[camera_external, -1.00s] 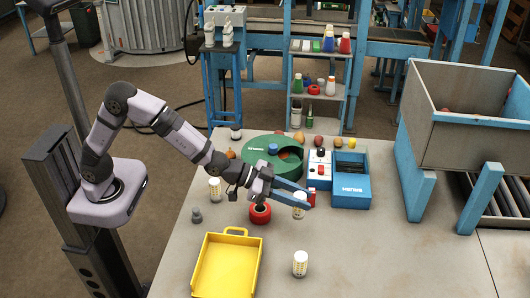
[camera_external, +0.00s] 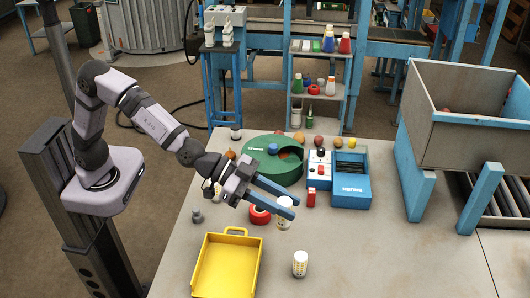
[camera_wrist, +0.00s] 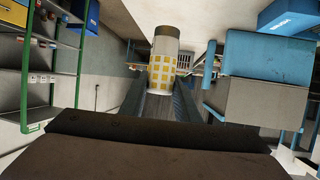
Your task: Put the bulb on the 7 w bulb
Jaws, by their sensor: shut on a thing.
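My gripper (camera_external: 288,206) is shut on a white bulb (camera_external: 284,221) with yellow squares. This bulb fills the space between the fingers in the wrist view (camera_wrist: 163,70). A similar bulb (camera_external: 300,263) stands upright on the table nearer the camera, right of the yellow tray. Another white bulb-like object (camera_external: 207,191) is at the left, partly hidden by my arm. The wattage marks are too small to read. The held bulb appears above the table, but its exact height is unclear.
A yellow tray (camera_external: 228,237) lies at the front left. A red ring (camera_external: 260,216) sits just left of the held bulb, a small red bottle (camera_external: 311,199) to its right. A green round device (camera_external: 262,152) and blue box (camera_external: 351,195) stand behind. The right front table is clear.

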